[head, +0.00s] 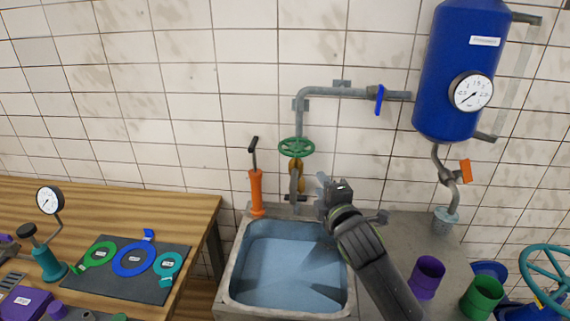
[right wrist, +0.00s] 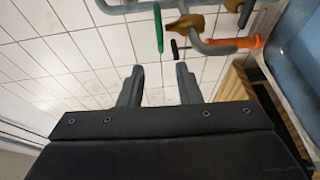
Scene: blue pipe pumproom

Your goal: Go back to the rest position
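My right gripper (head: 322,187) is raised above the back right of the sink, its arm coming up from the bottom right. In the right wrist view its two dark fingers (right wrist: 158,84) stand apart with nothing between them, so it is open and empty. In that view the green handwheel (right wrist: 158,28) shows edge-on beyond the fingers. In the head view the green handwheel (head: 296,147) sits on the grey pipe, up and left of the gripper. I cannot see my left gripper.
The sink basin (head: 240,262) holds water. An orange hand pump (head: 256,193) stands at its back left corner. A wooden bench (head: 150,201) with a dark mat (head: 135,287) is at left. A blue tank (head: 456,60), purple cup (head: 427,278) and green cup (head: 482,298) are at right.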

